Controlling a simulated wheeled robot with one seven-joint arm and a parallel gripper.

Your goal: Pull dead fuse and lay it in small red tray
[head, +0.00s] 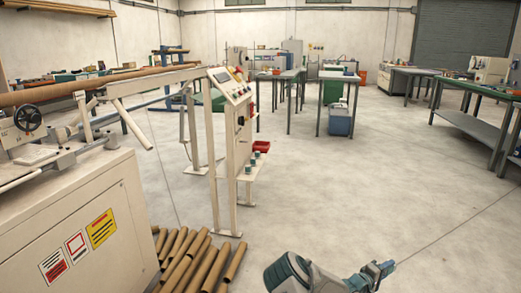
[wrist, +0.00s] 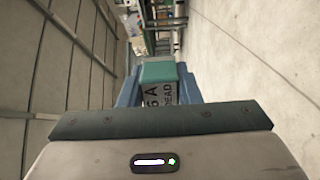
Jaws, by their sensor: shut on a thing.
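My gripper (head: 386,268) is low at the lower right of the head view, over open floor and well apart from the machine. In the wrist view its blue fingers are shut on the dead fuse (wrist: 158,72), a block with a teal end and a pale label. The label reads "A" and "DEAD"; the rest is partly hidden by my gripper. The small red tray (head: 261,146) sits on the narrow shelf beside the control stand, far from my gripper. I cannot see inside the tray.
The control stand (head: 231,88) has small teal-topped pieces (head: 249,168) on its shelf. Cardboard tubes (head: 200,262) lie on the floor by the winder cabinet (head: 75,225). The middle floor is clear.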

